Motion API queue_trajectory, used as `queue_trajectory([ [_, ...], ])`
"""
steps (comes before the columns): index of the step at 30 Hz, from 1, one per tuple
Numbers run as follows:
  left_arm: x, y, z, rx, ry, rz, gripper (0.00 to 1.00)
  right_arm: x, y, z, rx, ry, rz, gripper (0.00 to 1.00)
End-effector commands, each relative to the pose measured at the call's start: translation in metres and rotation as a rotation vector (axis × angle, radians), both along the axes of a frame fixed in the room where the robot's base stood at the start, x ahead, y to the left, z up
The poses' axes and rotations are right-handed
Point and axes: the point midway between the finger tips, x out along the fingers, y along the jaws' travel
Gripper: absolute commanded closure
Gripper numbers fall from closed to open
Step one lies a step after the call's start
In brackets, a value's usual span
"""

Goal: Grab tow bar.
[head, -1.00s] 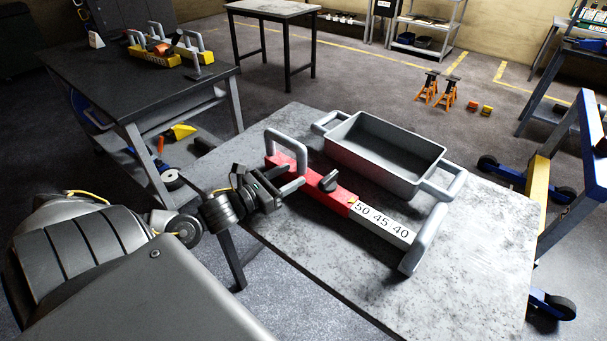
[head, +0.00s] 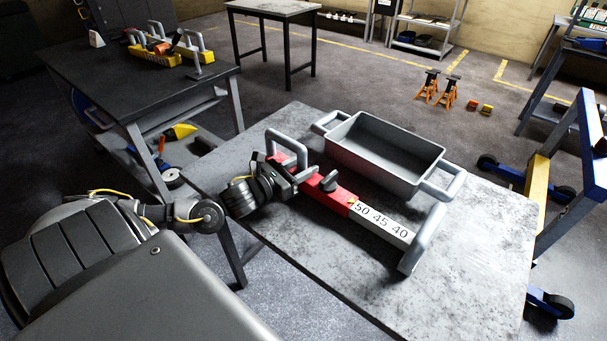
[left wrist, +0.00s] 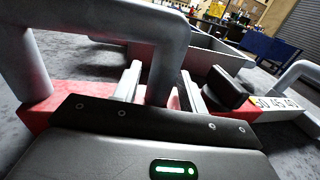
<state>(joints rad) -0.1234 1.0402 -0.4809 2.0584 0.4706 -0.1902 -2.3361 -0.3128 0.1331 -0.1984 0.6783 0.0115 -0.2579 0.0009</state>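The tow bar (head: 385,220) lies on the grey table, with a red section, a white section marked 50 45 40, a black knob (head: 330,181) and a grey handle at each end. My left gripper (head: 296,168) is at its red end, by the far-left handle (head: 284,137). In the left wrist view the two fingers (left wrist: 162,85) are open, one on each side of a post of the grey handle (left wrist: 168,60). I cannot tell whether they touch it. The black knob (left wrist: 225,88) is just right of the right finger. My right gripper is not in view.
A grey open tray (head: 385,155) with two handles stands close behind the bar on the table (head: 470,270). The table's front right is clear. A dark workbench (head: 110,75) with yellow tools is at the left, and a blue wheeled frame (head: 580,160) at the right.

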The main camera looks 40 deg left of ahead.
Motion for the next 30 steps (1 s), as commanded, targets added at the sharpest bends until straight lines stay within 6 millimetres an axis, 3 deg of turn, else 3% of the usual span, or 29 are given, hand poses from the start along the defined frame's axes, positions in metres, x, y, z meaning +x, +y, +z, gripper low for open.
queue_trajectory([
  [1, -0.0001, 0.0, 0.0001, 0.0, 0.0, 0.0, 0.65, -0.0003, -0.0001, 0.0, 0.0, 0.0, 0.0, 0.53],
  [9, -0.0002, 0.0, 0.0002, 0.0, -0.001, 0.0, 1.0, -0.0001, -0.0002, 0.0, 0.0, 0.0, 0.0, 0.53],
  [30, -0.0002, 0.0001, 0.0004, 0.0, -0.001, 0.0, 1.0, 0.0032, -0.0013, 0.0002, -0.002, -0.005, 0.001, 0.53],
])
